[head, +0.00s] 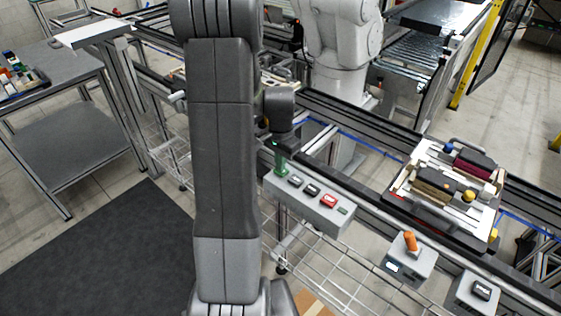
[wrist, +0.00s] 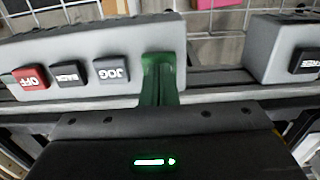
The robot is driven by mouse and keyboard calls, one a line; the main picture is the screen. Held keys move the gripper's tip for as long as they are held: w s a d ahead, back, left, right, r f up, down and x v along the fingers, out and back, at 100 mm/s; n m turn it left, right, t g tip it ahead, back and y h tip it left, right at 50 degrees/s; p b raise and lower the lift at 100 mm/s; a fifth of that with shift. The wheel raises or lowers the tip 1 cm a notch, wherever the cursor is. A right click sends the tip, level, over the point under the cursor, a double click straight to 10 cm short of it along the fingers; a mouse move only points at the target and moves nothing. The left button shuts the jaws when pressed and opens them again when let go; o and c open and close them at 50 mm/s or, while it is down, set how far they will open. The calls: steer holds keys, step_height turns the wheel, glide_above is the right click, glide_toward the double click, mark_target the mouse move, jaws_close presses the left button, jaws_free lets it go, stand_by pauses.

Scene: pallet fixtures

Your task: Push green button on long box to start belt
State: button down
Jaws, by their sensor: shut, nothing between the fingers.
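The long grey box (head: 310,213) stands on the rail in the middle of the head view, with a red button, two dark buttons and a green patch at its right end. In the wrist view the box (wrist: 100,45) shows upside-down labels OFF (wrist: 30,77), BACK (wrist: 70,73) and JOG (wrist: 111,70). My gripper (head: 280,168) is shut and empty, its green fingers (wrist: 160,75) pointing down at the box's left end, beside JOG.
Another grey box (wrist: 270,40) with a dark button stands close beside the fingers in the wrist view. A box with an orange knob (head: 410,242) and a box with a dark button (head: 473,294) stand at lower right. A loaded pallet (head: 432,209) sits on the belt rails.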

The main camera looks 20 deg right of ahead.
steer(key=shift+f, duration=0.1)
steer(key=shift+s+f+b, duration=0.1)
steer(key=shift+f+b, duration=0.65)
steer(key=shift+f, duration=0.05)
steer(key=shift+s+a+f, duration=0.15)
steer(key=shift+s+f, duration=0.05)
step_height(320, 180, up, 15)
steer(key=p, duration=0.1)
steer(key=shift+w+p, duration=0.25)
steer(key=shift+p, duration=0.15)
steer(key=shift+f, duration=0.25)
